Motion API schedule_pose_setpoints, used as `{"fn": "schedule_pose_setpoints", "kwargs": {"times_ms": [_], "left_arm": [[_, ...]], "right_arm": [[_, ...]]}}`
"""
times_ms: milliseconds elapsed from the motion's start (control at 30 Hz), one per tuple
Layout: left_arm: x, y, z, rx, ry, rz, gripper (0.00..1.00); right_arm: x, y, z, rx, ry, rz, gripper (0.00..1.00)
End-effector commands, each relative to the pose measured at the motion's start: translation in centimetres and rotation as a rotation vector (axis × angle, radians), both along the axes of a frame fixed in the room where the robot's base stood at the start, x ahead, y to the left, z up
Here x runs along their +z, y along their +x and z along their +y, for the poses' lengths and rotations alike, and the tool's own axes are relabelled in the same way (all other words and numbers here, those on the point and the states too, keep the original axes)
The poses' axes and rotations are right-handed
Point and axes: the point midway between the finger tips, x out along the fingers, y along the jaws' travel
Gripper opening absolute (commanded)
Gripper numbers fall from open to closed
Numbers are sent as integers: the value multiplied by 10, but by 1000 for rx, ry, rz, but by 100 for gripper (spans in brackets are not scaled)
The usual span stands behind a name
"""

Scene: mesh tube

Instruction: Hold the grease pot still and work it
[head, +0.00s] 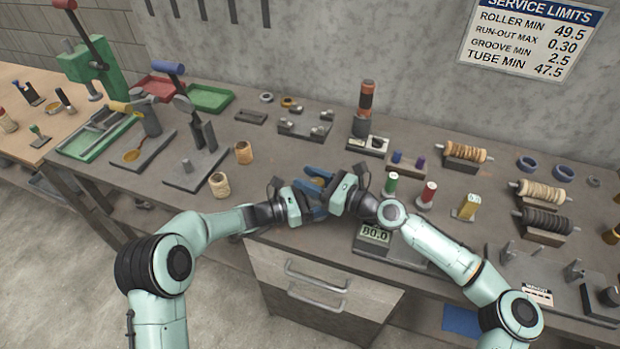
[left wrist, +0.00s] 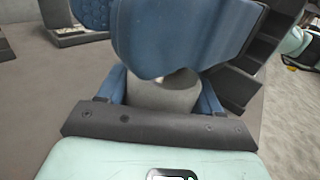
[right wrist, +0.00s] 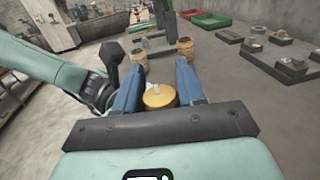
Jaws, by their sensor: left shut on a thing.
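The grease pot is held up between my grippers, above the bench's front edge. Its yellow lid with a small pale knob shows in the right wrist view (right wrist: 158,97), and a bit of yellow shows in the head view (head: 318,181). Its grey round body (left wrist: 165,97) shows in the left wrist view. My left gripper (head: 309,203) is shut on the pot's body. My right gripper (head: 322,187) is open, with one blue finger on each side of the lid; I cannot tell whether they touch it. Its fingers hide much of the pot from the head.
The grey bench (head: 290,160) carries two tan rolls (head: 220,185), a scale reading 80.0 (head: 375,236), and green, red and yellow pieces to the right. A lever press (head: 195,155) stands to the left. Drawers (head: 315,285) lie below the bench front.

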Motion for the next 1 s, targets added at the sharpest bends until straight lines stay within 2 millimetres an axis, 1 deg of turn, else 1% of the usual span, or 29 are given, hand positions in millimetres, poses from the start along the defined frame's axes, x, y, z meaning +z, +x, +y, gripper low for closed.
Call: {"fn": "schedule_pose_setpoints", "kwargs": {"times_ms": [267, 467, 667, 1000], "left_arm": [[1, 0, 0, -1, -2, -2, 23], [1, 0, -1, -2, -2, -1, 23], [0, 0, -1, -2, -1, 1, 23], [0, -1, -1, -3, 0, 0, 23]], "right_arm": [[2, 0, 0, -23, 1, -3, 8], [3, 1, 1, -107, 0, -6, 8], [3, 3, -1, -264, 1, -5, 8], [2, 7, -5, -581, 2, -4, 8]]}}
